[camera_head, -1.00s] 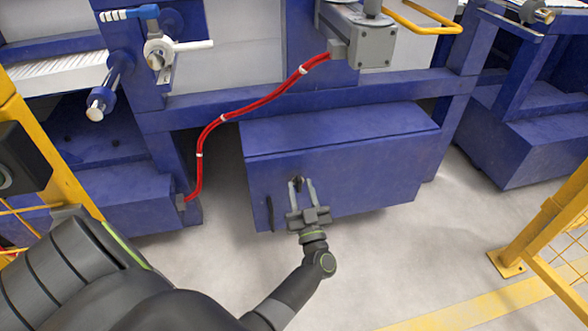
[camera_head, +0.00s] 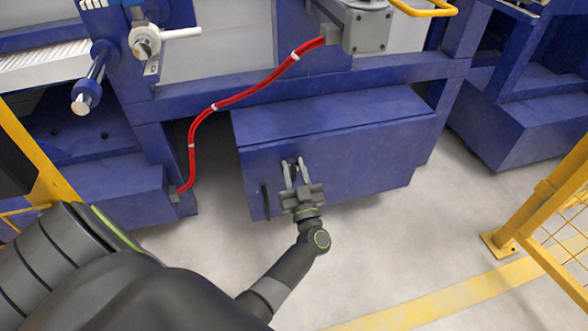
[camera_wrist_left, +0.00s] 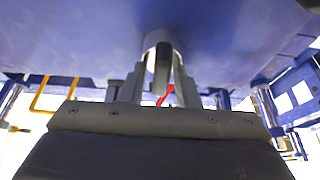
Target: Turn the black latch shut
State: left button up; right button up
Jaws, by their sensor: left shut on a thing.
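The black latch (camera_wrist_left: 162,66) is a small dark knob on the front face of a blue cabinet (camera_head: 370,165). In the left wrist view it stands lengthwise between my two fingers, with a pale round base behind it. My left gripper (camera_head: 294,167) is shut on the latch, its fingers pointing at the cabinet front. In the head view the fingertips hide part of the latch, so its exact angle is hard to tell there. My right gripper is not in view.
A black handle (camera_head: 265,202) is on the cabinet front, left of my gripper. A red cable (camera_head: 240,99) runs above the cabinet's left side. A yellow fence post (camera_head: 535,205) stands at the right. The floor (camera_head: 400,240) in front is clear.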

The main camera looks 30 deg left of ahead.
pick_arm(q)
jog(key=shift+f+n+g, duration=0.1)
jog(key=shift+n+g, duration=0.3)
jog(key=shift+n, duration=0.3)
jog(key=n+g, duration=0.1)
jog(key=n, duration=0.1)
jog(key=n+g+y, duration=0.1)
jog(key=n, duration=0.2)
jog(key=shift+s+a+n, duration=0.15)
jog(key=shift+s+n, duration=0.05)
jog(key=shift+n, duration=0.1)
jog(key=n+g, duration=0.1)
jog(key=n, duration=0.2)
jog(key=n+g, duration=0.2)
jog(key=n, duration=0.1)
jog(key=shift+s+a+f+y, duration=0.15)
jog(key=shift+f+y, duration=0.05)
jog(key=shift+y, duration=0.2)
jog(key=n+g, duration=0.1)
jog(key=n, duration=0.1)
jog(key=n+g+h, duration=0.1)
jog(key=n, duration=0.2)
jog(key=shift+s+a+f, duration=0.1)
jog(key=shift+f, duration=0.1)
jog(key=shift+f+n+g+h+p, duration=0.1)
jog(key=shift+n+g+h+p, duration=0.15)
jog(key=shift+n, duration=0.85)
jog(key=shift+f+n+g+h+p, duration=0.1)
jog(key=shift+n+g+h, duration=0.2)
jog(key=shift+n, duration=0.8)
